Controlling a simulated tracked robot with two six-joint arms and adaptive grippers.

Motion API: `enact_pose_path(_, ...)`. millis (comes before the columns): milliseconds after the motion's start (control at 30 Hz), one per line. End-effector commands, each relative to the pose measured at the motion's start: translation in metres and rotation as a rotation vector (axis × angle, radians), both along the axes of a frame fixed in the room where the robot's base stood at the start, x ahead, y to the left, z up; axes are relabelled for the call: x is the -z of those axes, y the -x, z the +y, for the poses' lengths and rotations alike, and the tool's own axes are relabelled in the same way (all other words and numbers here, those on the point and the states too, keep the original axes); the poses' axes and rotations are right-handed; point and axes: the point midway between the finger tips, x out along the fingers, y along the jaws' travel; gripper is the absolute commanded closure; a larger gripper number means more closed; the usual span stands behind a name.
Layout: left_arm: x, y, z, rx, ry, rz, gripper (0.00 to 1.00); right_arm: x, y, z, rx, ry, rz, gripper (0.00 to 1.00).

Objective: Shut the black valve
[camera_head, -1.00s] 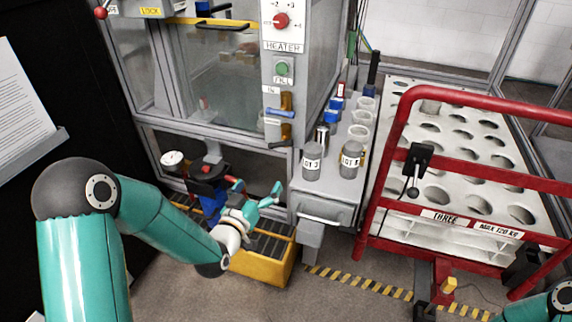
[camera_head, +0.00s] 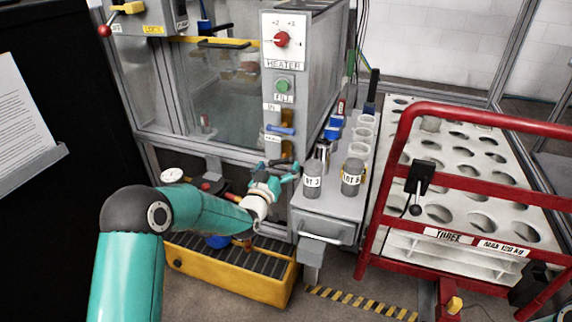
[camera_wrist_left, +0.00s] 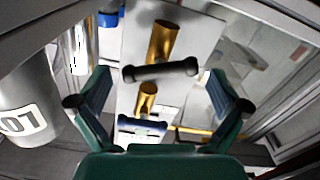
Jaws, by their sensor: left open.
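The black valve is a black bar handle (camera_wrist_left: 160,70) on a brass stem (camera_wrist_left: 162,38) in the left wrist view. The bar lies crosswise to the stem, between my left gripper's spread fingers, with a gap on each side. My left gripper (camera_wrist_left: 158,104) is open and empty. In the head view the same gripper (camera_head: 279,172) is at the cabinet's front, just below the blue handle (camera_head: 280,129). The black handle is largely hidden there by the fingers. The blue handle (camera_wrist_left: 142,125) also shows in the left wrist view. My right gripper is out of view.
A grey jar (camera_head: 312,181) and another jar (camera_head: 352,177) stand on the shelf close right of the gripper. The heater panel (camera_head: 285,40) is above. A red-railed cart (camera_head: 437,108) stands right.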

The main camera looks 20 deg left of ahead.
Motion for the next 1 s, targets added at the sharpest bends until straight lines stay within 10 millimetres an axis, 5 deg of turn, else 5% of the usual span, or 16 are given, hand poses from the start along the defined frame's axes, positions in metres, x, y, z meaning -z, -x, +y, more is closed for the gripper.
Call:
enact_pose_path(200, 0.001, -0.019, -0.001, 0.001, 0.0, 0.0, 0.0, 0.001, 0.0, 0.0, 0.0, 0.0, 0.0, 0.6)
enact_pose_path(567, 0.0, -0.022, -0.002, 0.002, 0.0, 0.001, 0.0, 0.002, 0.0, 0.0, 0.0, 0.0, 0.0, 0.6)
enact_pose_path(833, 0.0, -0.022, -0.002, 0.002, -0.001, 0.0, 0.44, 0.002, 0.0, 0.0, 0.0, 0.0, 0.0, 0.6)
enact_pose_path(1000, 0.003, -0.022, -0.002, 0.003, -0.026, -0.001, 0.46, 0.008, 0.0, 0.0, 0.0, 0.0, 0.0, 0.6)
